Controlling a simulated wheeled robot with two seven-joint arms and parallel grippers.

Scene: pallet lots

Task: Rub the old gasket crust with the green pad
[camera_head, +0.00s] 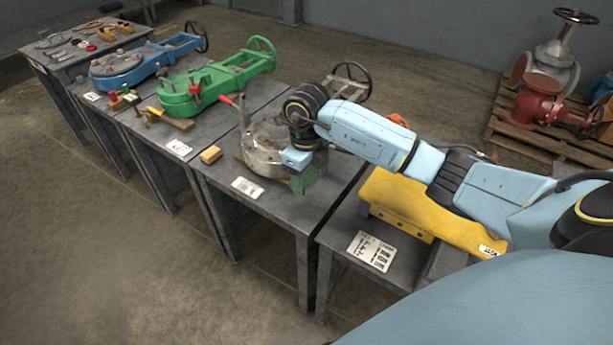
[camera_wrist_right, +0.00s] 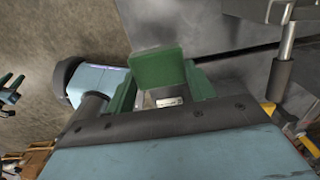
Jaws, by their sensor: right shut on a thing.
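My right gripper (camera_head: 301,172) is low beside the front right of a bare-metal valve body (camera_head: 262,148) on the grey table. It is shut on the green pad (camera_wrist_right: 160,68), which sits between its green fingers in the right wrist view. In the head view, gripper and pad appear as one small green shape, so I cannot tell whether the pad touches the valve or table. The old gasket crust cannot be made out; my right arm covers part of the valve. My left gripper does not show.
Green (camera_head: 205,92) and blue (camera_head: 122,65) valves stand on tables to the left. A yellow casting (camera_head: 400,203) is at right. A red valve (camera_head: 540,98) stands on a pallet behind.

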